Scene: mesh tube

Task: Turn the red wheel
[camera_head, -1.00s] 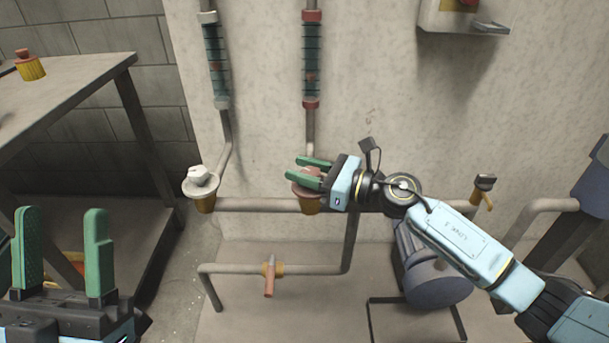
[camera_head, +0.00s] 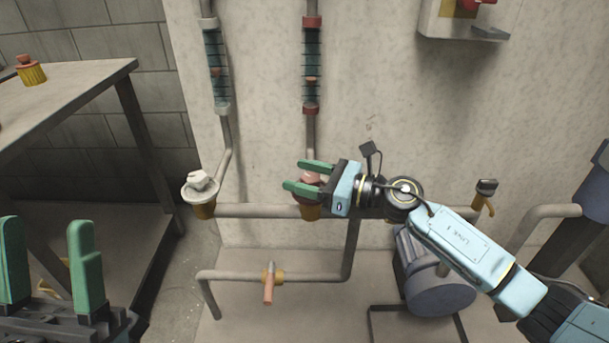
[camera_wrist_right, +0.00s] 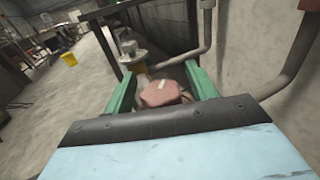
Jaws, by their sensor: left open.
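The red wheel (camera_head: 309,178) sits on a yellow-brown valve body on the horizontal pipe, below the right-hand sight tube. My right gripper (camera_head: 293,175) reaches it from the right, its green fingers apart on either side of the wheel and partly hiding it. In the right wrist view the red wheel (camera_wrist_right: 162,93) lies between the two fingers of my right gripper (camera_wrist_right: 158,80), with gaps showing at both sides. My left gripper (camera_head: 45,235) is open and empty at the lower left, away from the valves.
A white wheel (camera_head: 200,184) sits on the pipe to the left. A lever valve (camera_head: 269,285) is on the lower pipe. A table (camera_head: 75,88) stands at the left, a wall box (camera_head: 440,25) hangs upper right, and a grey-blue motor (camera_head: 437,285) sits below my right arm.

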